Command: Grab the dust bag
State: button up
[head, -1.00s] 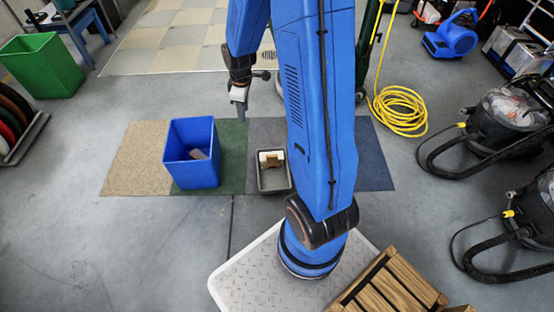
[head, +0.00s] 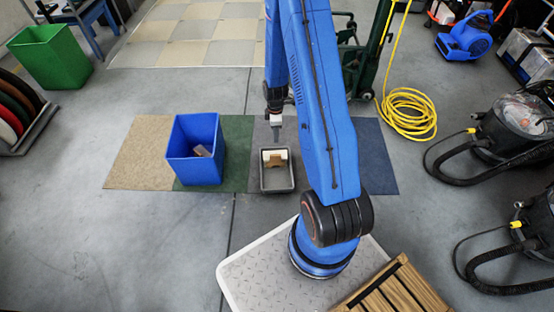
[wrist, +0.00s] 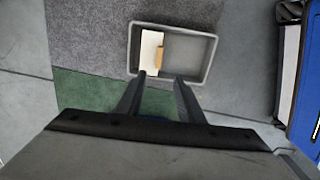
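The dust bag (head: 275,158), a pale cream piece with a tan part, lies in a small grey tray (head: 264,186) on the floor mats. In the wrist view the dust bag (wrist: 149,48) is in the left part of the tray (wrist: 207,52), with bare tray floor to its right. My gripper (head: 276,138) points down above the tray's far side. In the wrist view my gripper (wrist: 160,78) has its two fingers apart with nothing between them. The fingertips overlap the tray's near rim in that view. The exact height above the dust bag is unclear.
A blue bin (head: 194,150) stands left of the tray, with a grey-brown item (head: 203,151) inside. A coiled yellow hose (head: 408,114) and black vacuums (head: 515,125) are at the right. A green bin (head: 52,57) is far left. Bare floor lies in front of the blue bin.

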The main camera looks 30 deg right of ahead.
aim_at(275, 155)
jog(key=shift+w+f, duration=0.1)
jog(key=shift+f, duration=8.3)
grip_shut()
